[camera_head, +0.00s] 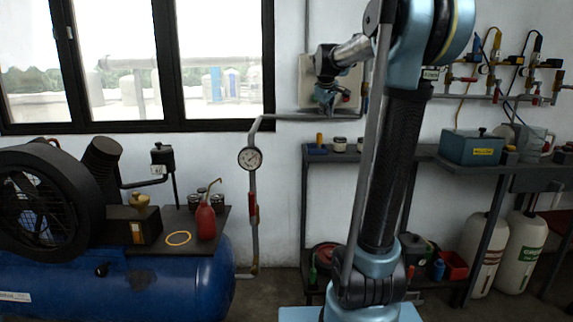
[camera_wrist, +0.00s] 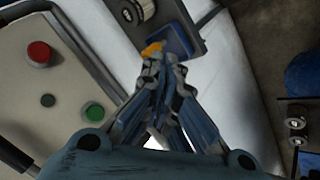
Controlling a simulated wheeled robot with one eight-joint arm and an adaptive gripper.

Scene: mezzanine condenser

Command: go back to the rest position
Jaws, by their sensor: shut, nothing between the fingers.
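My gripper (camera_head: 327,98) is in front of the wall in the head view, at the end of my raised and folded arm, close to a light control panel (camera_head: 307,76). In the wrist view my gripper (camera_wrist: 157,62) has its fingers together with nothing between them. The same panel shows at the left of the wrist view, with a red button (camera_wrist: 39,53) and a green button (camera_wrist: 94,112). Beyond the fingertips lies a blue tray (camera_wrist: 182,40) with a yellow-orange item (camera_wrist: 152,49) at its edge; whether the fingers touch that item cannot be told.
A blue compressor tank (camera_head: 180,281) with a black flywheel stands at left, bearing a red oil can (camera_head: 205,222). A gauge (camera_head: 250,158) sits on a wall pipe. A dark shelf (camera_head: 430,152) with a blue toolbox (camera_head: 472,147) runs right. White cylinders (camera_head: 519,254) stand below it.

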